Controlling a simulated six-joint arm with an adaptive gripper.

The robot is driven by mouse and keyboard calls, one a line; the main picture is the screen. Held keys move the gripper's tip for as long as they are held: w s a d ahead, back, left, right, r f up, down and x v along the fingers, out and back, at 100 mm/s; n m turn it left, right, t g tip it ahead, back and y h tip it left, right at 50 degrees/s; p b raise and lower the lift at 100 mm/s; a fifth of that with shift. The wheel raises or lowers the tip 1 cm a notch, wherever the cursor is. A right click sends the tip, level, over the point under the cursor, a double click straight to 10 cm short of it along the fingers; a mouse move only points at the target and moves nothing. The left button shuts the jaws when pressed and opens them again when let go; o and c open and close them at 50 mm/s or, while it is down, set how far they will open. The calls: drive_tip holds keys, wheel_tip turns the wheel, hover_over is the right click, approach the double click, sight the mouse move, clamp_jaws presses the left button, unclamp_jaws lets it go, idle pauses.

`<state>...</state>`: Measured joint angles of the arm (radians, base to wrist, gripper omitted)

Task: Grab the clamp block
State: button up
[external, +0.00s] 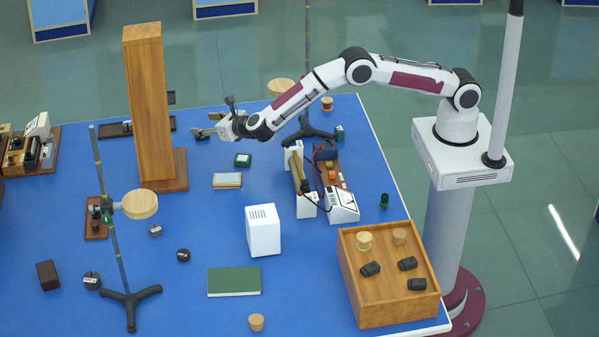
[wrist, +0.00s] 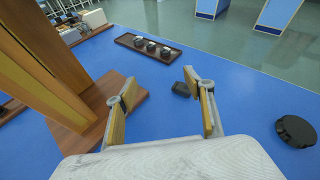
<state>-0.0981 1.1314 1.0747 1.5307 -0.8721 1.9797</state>
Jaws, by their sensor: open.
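A small dark block (wrist: 181,89), which looks like the clamp block, lies on the blue table in the wrist view. It is beyond my gripper (wrist: 165,97), close to the right finger in the picture, and nothing holds it. My gripper is open, with its two wood-coloured finger pads apart and nothing between them. In the external view my gripper (external: 203,131) is low over the far part of the table, right of the tall wooden column. The block is hard to make out there, near the fingers.
The wooden column (external: 150,100) on its base stands close to my left finger. A shallow tray (wrist: 140,42) with several dark pieces lies beyond. A black disc (wrist: 297,130) is at the right. A green box (external: 242,160) and a ring stand (external: 315,131) are nearby.

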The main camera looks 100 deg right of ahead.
drive_tip(key=s+f+m, duration=0.1)
drive_tip(key=f, duration=0.1)
drive_tip(key=s+d+f+m+g+h, duration=0.1)
drive_tip(key=f, duration=0.2)
drive_tip(key=s+d+f+m+g, duration=0.1)
drive_tip(key=f, duration=0.1)
drive_tip(key=shift+f+m, duration=0.2)
drive_tip(key=shift+m, duration=0.1)
drive_tip(key=shift+x, duration=1.2)
drive_tip(key=shift+s+d+r+x, duration=0.1)
drive_tip(key=shift+x, duration=0.75)
drive_tip(key=shift+s+d+r+x, duration=0.1)
drive_tip(key=shift+x, duration=0.8)
drive_tip(key=shift+d+r+x, duration=0.1)
drive_tip(key=shift+x, duration=0.75)
drive_tip(key=c, duration=1.2)
